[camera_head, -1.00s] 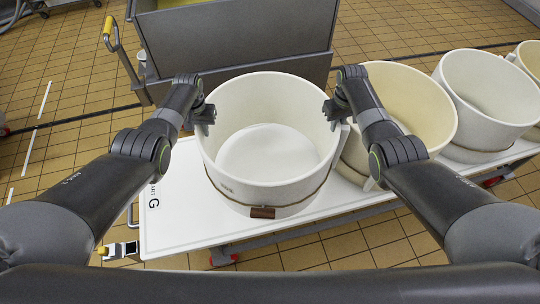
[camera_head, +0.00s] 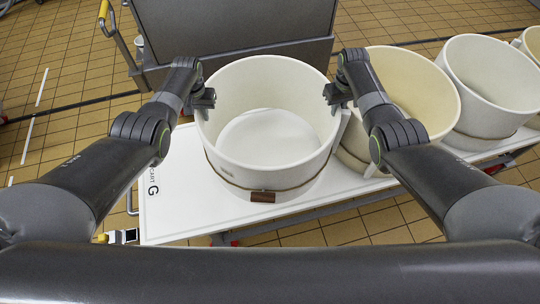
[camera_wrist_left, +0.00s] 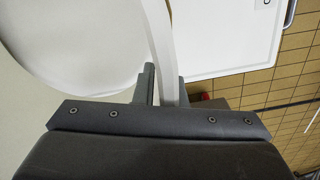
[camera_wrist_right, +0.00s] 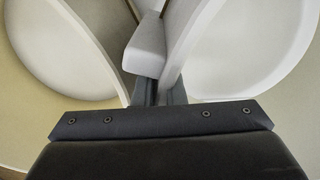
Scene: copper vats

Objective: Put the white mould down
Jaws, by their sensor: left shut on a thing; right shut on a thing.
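The white mould (camera_head: 262,172) is a large round tub with a brown tag and a dark band low on its outside. It is upright over the white cart top marked G (camera_head: 178,215); I cannot tell if its base touches the cart. My left gripper (camera_head: 205,104) is shut on its left rim, and the wall passes between the fingers in the left wrist view (camera_wrist_left: 165,75). My right gripper (camera_head: 334,105) is shut on its right rim. In the right wrist view, the fingers (camera_wrist_right: 158,92) are at the wall beside a pale block-like handle (camera_wrist_right: 146,45).
A cream mould (camera_head: 408,95) stands close to the right, with another white mould (camera_head: 490,85) beyond it. A grey bin (camera_head: 240,35) stands behind. The cart's left end is bare, with tiled floor (camera_head: 60,140) around it.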

